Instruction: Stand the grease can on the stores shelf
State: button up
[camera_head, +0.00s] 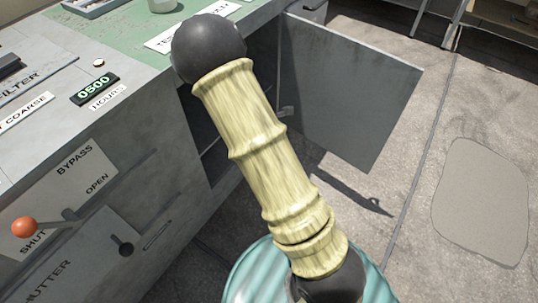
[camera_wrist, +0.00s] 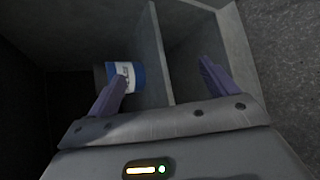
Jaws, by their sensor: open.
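In the wrist view a small can (camera_wrist: 138,74) with a blue and white band sits inside a grey compartment, left of a thin upright divider (camera_wrist: 160,60). It may be the grease can; its label is too small to read. My gripper (camera_wrist: 163,68) is open, with two purple fingers. The left fingertip overlaps the can's near side in the picture; I cannot tell whether they touch. The divider lies between the fingers, and nothing is held. In the head view my arm hides the gripper and the can. I cannot tell which surface is the stores shelf.
In the head view a grey cabinet (camera_head: 180,130) has its door (camera_head: 350,85) swung open to the right. Its front carries an orange-knobbed lever (camera_head: 24,227). A green worktop (camera_head: 130,35) is on top. Paved floor (camera_head: 400,200) at right is clear. A legged stand (camera_head: 490,15) is far right.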

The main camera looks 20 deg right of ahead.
jog(key=s+a+r+m+g+y, duration=0.1)
jog(key=s+r+m+g, duration=0.1)
jog(key=s+m, duration=0.5)
jog(key=s+a+r+m+g+y, duration=0.1)
jog(key=s+m+g, duration=0.3)
jog(key=s, duration=0.5)
jog(key=s+a+r+m+g+y, duration=0.1)
jog(key=s+a+r+m+g, duration=0.1)
jog(key=s+m, duration=0.6)
jog(key=shift+a+r+m+g, duration=0.4)
jog(key=shift+r+m+g, duration=0.4)
jog(key=shift+r, duration=0.1)
